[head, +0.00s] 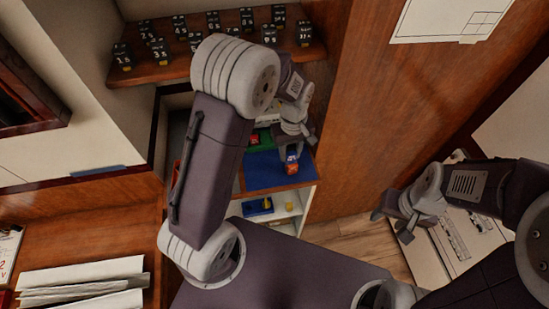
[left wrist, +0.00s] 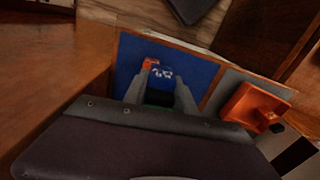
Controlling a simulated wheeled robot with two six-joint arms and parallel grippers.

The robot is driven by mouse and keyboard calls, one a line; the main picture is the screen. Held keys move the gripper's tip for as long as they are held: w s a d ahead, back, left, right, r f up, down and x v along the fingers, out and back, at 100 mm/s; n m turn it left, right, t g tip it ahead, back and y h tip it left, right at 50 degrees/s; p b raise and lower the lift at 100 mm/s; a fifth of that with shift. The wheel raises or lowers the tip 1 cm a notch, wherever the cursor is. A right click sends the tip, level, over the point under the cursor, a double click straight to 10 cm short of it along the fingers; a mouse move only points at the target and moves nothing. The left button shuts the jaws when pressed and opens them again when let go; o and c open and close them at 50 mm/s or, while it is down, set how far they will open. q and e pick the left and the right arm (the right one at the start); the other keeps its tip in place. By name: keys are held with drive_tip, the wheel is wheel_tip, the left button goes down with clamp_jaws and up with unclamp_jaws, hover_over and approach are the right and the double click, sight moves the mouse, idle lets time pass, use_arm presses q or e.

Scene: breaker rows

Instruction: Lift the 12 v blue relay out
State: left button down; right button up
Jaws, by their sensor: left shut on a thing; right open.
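A small blue relay with white print (head: 292,157) is between the fingertips of my left gripper (head: 292,152). It also shows in the left wrist view (left wrist: 164,72). My left gripper (left wrist: 158,88) is shut on it, above or at a blue panel (head: 262,177). An orange-red piece (head: 291,169) shows right against the relay; I cannot tell whether it is a separate part. The print is too small to read, and the gap below the relay cannot be judged. My right gripper (head: 390,225) is open and empty at the right, away from the panel.
A green part (head: 264,138) lies behind the blue panel, partly hidden by my left arm. An orange tray (left wrist: 252,106) is beside the panel. Several numbered black blocks stand on a wooden shelf (head: 165,73). A wooden wall (head: 355,110) is close on the right.

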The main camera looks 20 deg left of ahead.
sight(293, 147)
use_arm(q)
drive_tip(key=shift+w+d+r, duration=0.1)
drive_tip(key=shift+d+r, duration=0.1)
drive_tip(key=shift+d, duration=0.05)
drive_tip(key=shift+r+p, duration=2.45)
drive_tip(key=shift+r, duration=0.1)
